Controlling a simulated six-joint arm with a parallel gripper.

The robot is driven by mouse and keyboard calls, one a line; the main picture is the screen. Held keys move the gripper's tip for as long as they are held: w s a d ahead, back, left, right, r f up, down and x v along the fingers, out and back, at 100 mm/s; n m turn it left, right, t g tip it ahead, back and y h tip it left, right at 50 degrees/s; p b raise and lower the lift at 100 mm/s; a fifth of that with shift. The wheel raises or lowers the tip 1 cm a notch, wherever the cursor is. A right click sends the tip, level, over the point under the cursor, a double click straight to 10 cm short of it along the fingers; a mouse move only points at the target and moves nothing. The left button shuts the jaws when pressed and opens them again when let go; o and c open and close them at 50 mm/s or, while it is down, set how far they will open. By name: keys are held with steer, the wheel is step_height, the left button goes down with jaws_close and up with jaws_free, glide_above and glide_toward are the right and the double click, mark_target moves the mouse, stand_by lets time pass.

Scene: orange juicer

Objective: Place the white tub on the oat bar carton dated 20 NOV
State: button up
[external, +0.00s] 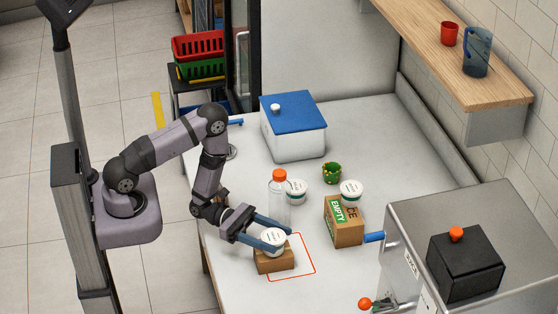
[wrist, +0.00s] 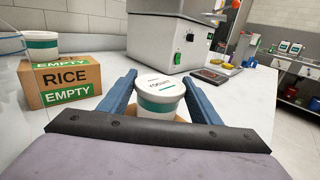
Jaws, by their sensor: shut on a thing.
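My gripper (external: 273,242) is shut on a white tub (external: 273,236) with a green band. Its two blue fingers also flank the tub in the wrist view (wrist: 160,104), where the lid reads "YOGURT". The tub is upright, directly over a small brown carton (external: 274,262). I cannot tell whether the tub's base touches the carton. No date on the carton is readable.
A brown "RICE EMPTY" carton (external: 349,233) with another white tub (external: 351,189) on top stands right. A clear orange-capped bottle (external: 279,207) and a third tub (external: 297,191) stand behind. The steel juicer (external: 432,223) is farther right.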

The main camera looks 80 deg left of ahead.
steer(key=shift+f, duration=0.2)
steer(key=o, duration=1.1)
steer(key=shift+o, duration=0.2)
steer(key=shift+r, duration=0.15)
steer(key=shift+r, duration=0.1)
steer(key=shift+s+a, duration=0.3)
steer(key=shift+a, duration=0.15)
steer(key=b+v, duration=0.3)
steer(key=v, duration=0.8)
